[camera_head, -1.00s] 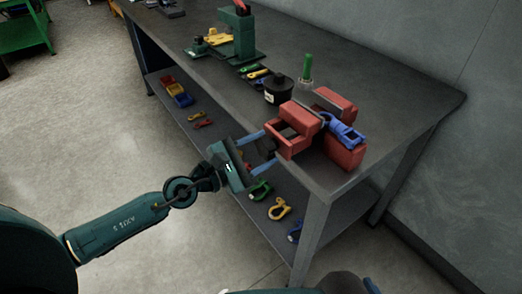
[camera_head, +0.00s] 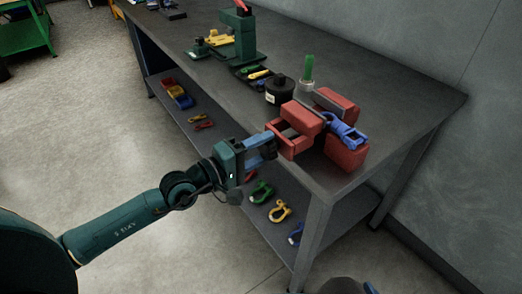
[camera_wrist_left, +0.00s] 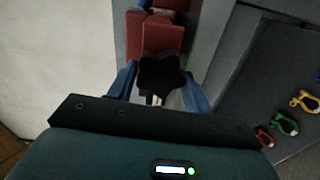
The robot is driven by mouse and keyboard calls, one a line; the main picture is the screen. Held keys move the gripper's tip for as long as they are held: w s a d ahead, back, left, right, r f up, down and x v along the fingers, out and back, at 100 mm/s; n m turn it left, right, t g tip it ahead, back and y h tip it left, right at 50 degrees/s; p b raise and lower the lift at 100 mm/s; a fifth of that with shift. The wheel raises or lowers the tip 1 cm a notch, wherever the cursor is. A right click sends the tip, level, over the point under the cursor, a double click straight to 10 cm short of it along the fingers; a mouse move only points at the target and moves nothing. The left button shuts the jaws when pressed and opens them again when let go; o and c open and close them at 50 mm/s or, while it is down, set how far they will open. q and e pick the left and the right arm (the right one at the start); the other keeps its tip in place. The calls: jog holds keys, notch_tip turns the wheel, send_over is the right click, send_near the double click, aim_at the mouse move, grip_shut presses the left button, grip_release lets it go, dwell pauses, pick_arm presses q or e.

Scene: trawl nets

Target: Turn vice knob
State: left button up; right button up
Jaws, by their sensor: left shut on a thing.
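The red vice (camera_head: 345,152) is at the near corner of the grey workbench, with its red jaw and frame facing my left arm. Its black star-shaped knob (camera_wrist_left: 163,76) shows in the left wrist view, in front of the red vice body (camera_wrist_left: 162,35). My left gripper (camera_head: 264,147) is at the front of the vice. Its blue fingers (camera_wrist_left: 160,85) are on either side of the knob and shut on it. In the head view the knob is mostly hidden by the fingers. A dark part with a blue piece, perhaps my right gripper (camera_head: 368,287), shows at the bottom edge.
On the bench (camera_head: 400,100) are a black pot (camera_head: 279,92), a green-handled tool (camera_head: 308,70) and a green machine (camera_head: 240,38). A blue clamp-like piece (camera_head: 345,130) is on the vice. Shackles (camera_head: 280,210) lie on the lower shelf.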

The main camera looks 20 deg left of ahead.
pick_arm(q)
jog(key=shift+s+f+m+b, duration=0.1)
jog(key=shift+f+m+b, duration=0.2)
jog(key=shift+m, duration=0.7)
jog(key=m+b, duration=0.3)
jog(key=shift+m, duration=0.4)
jog(key=shift+f+m+b, duration=0.1)
jog(key=shift+m+b, duration=0.3)
jog(key=shift+b, duration=0.1)
jog(key=shift+d+m+b, duration=0.1)
jog(key=shift+m+b, duration=0.8)
jog(key=shift+b, duration=0.25)
jog(key=m+b, duration=0.2)
jog(key=b, duration=0.1)
jog(key=shift+b, duration=0.35)
jog(key=shift+s+r+m+b, duration=0.1)
jog(key=shift+r+m+b, duration=0.2)
jog(key=shift+m+b, duration=0.45)
pick_arm(e)
jog(key=shift+s+d+f+n+t, duration=0.2)
jog(key=shift+d+f+t, duration=0.15)
jog(key=shift+f+t, duration=0.3)
jog(key=shift+s+d+f+n+t, duration=0.1)
jog(key=shift+s+d+f+t, duration=0.2)
jog(key=shift+f+t, duration=0.35)
jog(key=shift+w+f, duration=0.1)
